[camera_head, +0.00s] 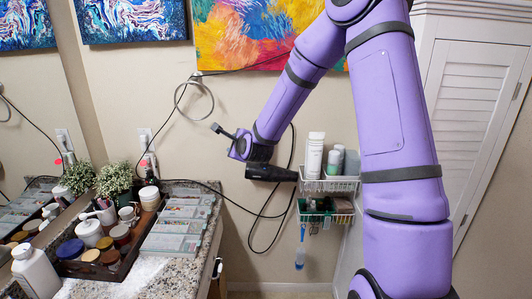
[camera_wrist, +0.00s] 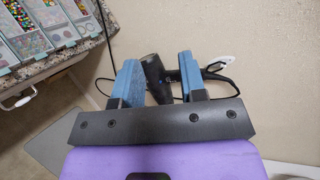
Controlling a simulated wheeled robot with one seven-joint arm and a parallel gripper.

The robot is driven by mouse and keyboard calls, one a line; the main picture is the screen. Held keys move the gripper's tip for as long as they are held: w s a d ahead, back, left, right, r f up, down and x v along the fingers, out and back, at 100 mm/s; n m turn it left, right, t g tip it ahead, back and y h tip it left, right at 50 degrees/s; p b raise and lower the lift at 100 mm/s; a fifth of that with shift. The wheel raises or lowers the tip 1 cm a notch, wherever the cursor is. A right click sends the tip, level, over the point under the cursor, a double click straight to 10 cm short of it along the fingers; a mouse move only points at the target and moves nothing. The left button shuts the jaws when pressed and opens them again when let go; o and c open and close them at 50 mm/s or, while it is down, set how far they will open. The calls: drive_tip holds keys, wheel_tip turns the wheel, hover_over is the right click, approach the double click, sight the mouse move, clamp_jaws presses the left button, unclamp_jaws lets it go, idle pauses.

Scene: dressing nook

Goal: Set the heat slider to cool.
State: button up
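A black hair dryer (camera_head: 271,173) shows in the head view just below the end of my arm, beside the upper wire basket. In the wrist view the dryer (camera_wrist: 155,76) lies between and beyond my blue fingers, with a dark handle-like part reaching right behind the right finger. My gripper (camera_wrist: 159,62) is open, with gaps visible on both sides of the dryer's dark body. In the head view my fingers cannot be made out. The heat slider and its setting cannot be made out in either view.
A granite counter (camera_head: 160,272) at left holds a dark tray (camera_head: 122,262) of jars, clear bead boxes (camera_head: 176,228) and a white bottle (camera_head: 35,273). A wire basket (camera_head: 330,184) with bottles hangs right of the dryer. A metal ring (camera_head: 208,92) and black cords are on the wall.

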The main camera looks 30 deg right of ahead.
drive_tip(key=w+d+f+m+h, duration=0.2)
drive_tip(key=d+f+m+h, duration=0.6)
drive_tip(key=d+f+m, duration=0.8)
drive_tip(key=w+d+r+m, duration=0.3)
drive_tip(key=w+r, duration=0.1)
drive_tip(key=w, duration=0.4)
drive_tip(key=shift+w+r+h, duration=0.25)
drive_tip(key=shift+h, duration=0.15)
clamp_jaws()
